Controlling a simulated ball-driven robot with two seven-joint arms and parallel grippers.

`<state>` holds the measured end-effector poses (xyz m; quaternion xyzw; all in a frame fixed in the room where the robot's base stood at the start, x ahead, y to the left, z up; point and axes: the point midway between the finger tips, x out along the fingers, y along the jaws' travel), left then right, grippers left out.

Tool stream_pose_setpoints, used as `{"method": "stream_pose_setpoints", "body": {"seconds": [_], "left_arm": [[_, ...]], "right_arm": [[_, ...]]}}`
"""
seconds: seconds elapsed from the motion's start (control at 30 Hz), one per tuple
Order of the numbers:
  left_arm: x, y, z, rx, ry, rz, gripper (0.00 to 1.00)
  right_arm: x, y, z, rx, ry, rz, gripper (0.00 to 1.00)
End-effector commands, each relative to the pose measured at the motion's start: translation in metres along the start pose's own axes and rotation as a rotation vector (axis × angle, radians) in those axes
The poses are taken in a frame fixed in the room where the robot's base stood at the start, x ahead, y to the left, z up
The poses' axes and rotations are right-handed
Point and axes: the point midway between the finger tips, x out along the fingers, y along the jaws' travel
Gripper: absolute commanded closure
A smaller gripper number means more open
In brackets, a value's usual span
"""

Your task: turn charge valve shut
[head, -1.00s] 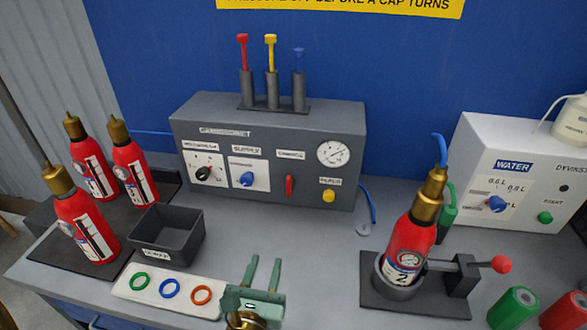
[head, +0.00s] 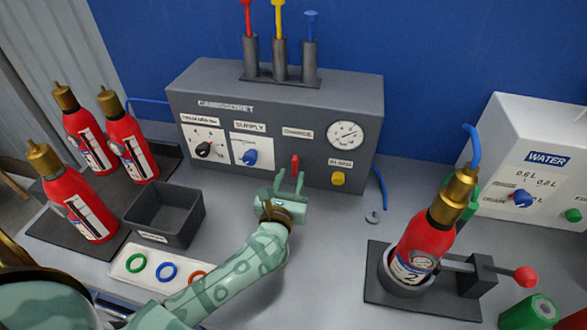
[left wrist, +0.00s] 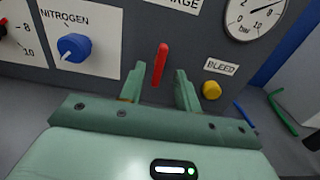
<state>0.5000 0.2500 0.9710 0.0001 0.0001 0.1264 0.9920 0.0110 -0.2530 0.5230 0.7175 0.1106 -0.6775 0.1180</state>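The charge valve is a red lever (head: 295,164) under the "CHARGE" label on the front of the grey panel box (head: 225,106). The lever stands nearly upright and also shows in the left wrist view (left wrist: 160,64). My left gripper (head: 289,182) is just in front of the panel, its fingers pointing at the lever. In the left wrist view the two fingers (left wrist: 158,92) are apart, with the lever seen in the gap between and beyond their tips. The gripper appears not to touch it. My right gripper is not in view.
A blue supply knob (head: 250,157), a yellow bleed button (head: 338,179) and a gauge (head: 346,135) sit around the lever. Extinguisher 2 (head: 424,247) stands in a clamp at right. A dark bin (head: 165,213) and a ring tray (head: 120,264) lie left of my arm.

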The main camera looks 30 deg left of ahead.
Motion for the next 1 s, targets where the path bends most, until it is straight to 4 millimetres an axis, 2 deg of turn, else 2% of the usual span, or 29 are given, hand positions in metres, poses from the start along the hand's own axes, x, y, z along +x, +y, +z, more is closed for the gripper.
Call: {"method": "stream_pose_setpoints", "body": {"seconds": [0.1,0.2,0.57,0.7,1.0], "left_arm": [[0.020,0.000,0.000,0.001,-0.001,0.001,0.67],[0.030,0.000,0.000,0.000,0.000,0.000,0.67],[0.036,0.000,0.000,0.000,0.000,0.000,0.67],[0.036,0.000,0.000,0.000,0.000,0.000,1.00],[0.036,0.000,0.000,0.013,0.001,0.000,1.00]], "right_arm": [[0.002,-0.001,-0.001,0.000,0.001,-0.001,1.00],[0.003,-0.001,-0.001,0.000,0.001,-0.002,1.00],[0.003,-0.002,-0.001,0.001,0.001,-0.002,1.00],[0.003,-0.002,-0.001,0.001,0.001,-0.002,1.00],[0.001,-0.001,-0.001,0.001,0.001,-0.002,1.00]]}}
